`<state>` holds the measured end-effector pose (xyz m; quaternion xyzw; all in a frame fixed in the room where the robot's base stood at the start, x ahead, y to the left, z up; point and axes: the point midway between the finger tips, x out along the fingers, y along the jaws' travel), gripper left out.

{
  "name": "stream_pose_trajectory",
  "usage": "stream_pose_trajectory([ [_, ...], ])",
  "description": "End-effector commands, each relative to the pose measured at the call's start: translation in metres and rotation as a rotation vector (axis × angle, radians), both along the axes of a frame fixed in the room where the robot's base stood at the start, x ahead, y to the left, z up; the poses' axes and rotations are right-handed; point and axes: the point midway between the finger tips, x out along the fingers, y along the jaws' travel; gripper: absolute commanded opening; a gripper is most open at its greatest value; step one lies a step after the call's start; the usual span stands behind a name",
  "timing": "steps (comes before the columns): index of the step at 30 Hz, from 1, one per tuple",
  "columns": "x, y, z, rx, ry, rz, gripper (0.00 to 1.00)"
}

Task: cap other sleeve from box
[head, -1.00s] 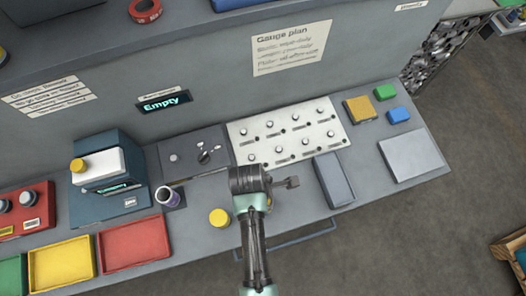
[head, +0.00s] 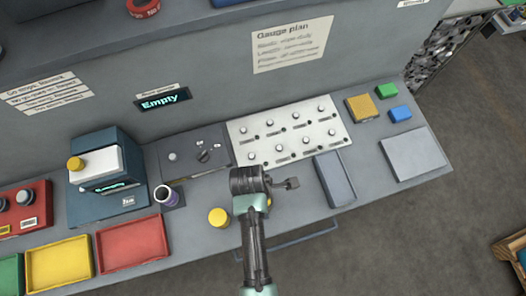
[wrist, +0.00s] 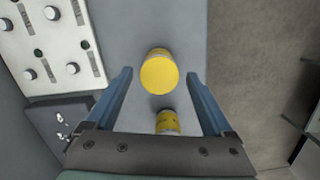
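My gripper (wrist: 158,76) is open, with one blue finger on each side in the wrist view. A yellow cylinder (wrist: 158,72) lies between the fingers in that picture, with no visible contact. In the head view my wrist mostly hides it. A second yellow cylinder (wrist: 167,122) with dark marks shows nearer my palm, partly covered; it appears to be the yellow piece (head: 219,217) on the bench in the head view. A white-rimmed sleeve with a dark inside (head: 165,194) stands left of it. Which piece is the cap or the box is not clear.
A blue machine (head: 128,202) with a yellow knob stands at left, beside red (head: 133,243) and yellow (head: 60,263) trays. A white knob panel (head: 288,131), a dial panel (head: 190,155) and a grey block (head: 333,180) surround my gripper. A display (head: 163,101) reads "Empty".

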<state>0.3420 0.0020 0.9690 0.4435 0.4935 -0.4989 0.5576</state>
Motion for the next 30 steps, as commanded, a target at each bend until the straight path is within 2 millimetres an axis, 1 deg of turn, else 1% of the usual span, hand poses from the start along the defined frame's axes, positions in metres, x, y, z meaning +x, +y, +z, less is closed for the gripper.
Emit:
stream_pose_trajectory([
  [10,0.001,0.0,0.002,-0.001,-0.002,0.0,0.94],
  [14,0.002,0.001,0.011,-0.001,-0.004,0.0,0.94],
  [17,0.001,0.003,0.025,0.0,-0.005,0.001,0.94],
  [27,0.001,0.012,0.095,0.001,-0.007,0.001,0.94],
  [30,0.0,0.013,0.112,0.0,-0.006,0.0,0.94],
])
